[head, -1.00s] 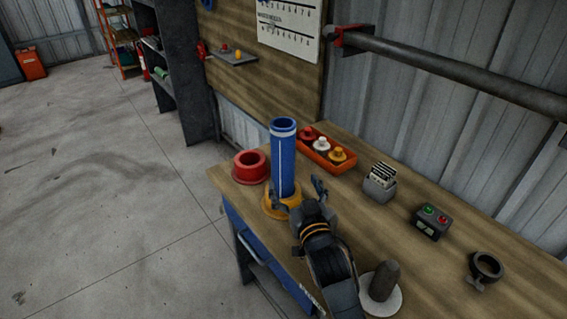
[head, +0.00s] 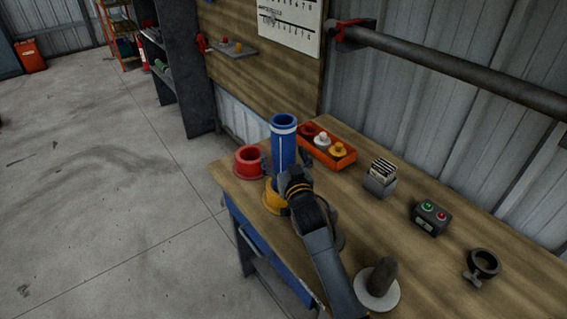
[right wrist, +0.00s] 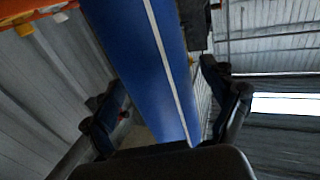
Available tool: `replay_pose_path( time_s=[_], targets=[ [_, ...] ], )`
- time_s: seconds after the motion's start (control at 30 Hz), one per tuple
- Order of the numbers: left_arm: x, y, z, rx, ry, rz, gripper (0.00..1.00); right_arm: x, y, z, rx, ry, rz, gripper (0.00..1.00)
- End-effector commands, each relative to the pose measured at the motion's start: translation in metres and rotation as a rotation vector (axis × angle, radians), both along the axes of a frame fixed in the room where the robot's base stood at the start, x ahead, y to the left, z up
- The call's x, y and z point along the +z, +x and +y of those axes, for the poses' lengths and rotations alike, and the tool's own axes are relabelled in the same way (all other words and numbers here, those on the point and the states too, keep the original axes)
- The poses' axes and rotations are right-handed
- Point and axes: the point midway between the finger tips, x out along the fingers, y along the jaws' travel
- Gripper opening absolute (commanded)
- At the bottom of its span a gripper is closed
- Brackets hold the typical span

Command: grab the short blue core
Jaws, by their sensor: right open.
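The short blue core (head: 283,138) is a blue tube with a white stripe and a white band near its top. It stands upright at the left end of the bench, at the yellow ring (head: 273,200). My right gripper (head: 281,165) is open, with its fingers at the core's sides in the head view. In the right wrist view the core (right wrist: 150,60) runs between the two open fingers (right wrist: 168,105), with gaps showing beside it. My arm hides the core's lower part. My left gripper is not in view.
A red flanged ring (head: 249,162) stands left of the core. Behind are an orange tray (head: 343,160) with knobs, a card holder (head: 379,182) and a button box (head: 431,218). A dark post on a white disc (head: 380,283) stands right of my arm.

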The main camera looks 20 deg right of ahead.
Motion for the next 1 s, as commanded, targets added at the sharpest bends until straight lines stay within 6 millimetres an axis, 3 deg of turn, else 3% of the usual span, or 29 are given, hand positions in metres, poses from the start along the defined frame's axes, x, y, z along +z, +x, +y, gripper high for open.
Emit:
replay_pose_path(
  time_s=[0.07, 0.4, 0.47, 0.77, 1.0],
  targets=[
    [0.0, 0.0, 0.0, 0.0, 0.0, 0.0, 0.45, 0.0, 0.0, 0.0, 0.0, 0.0, 0.0, 0.86],
    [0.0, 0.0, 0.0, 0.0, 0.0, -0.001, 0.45, 0.0, -0.001, 0.0, 0.0, 0.0, 0.0, 0.19],
    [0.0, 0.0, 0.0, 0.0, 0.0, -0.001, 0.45, 0.002, 0.0, 0.0, 0.0, 0.0, -0.004, 0.1],
    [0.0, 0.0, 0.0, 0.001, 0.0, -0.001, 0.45, 0.01, 0.0, 0.0, 0.0, 0.001, -0.006, 0.1],
    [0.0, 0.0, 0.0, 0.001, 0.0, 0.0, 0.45, 0.055, 0.0, 0.0, 0.0, 0.0, -0.01, 0.1]
  ],
)
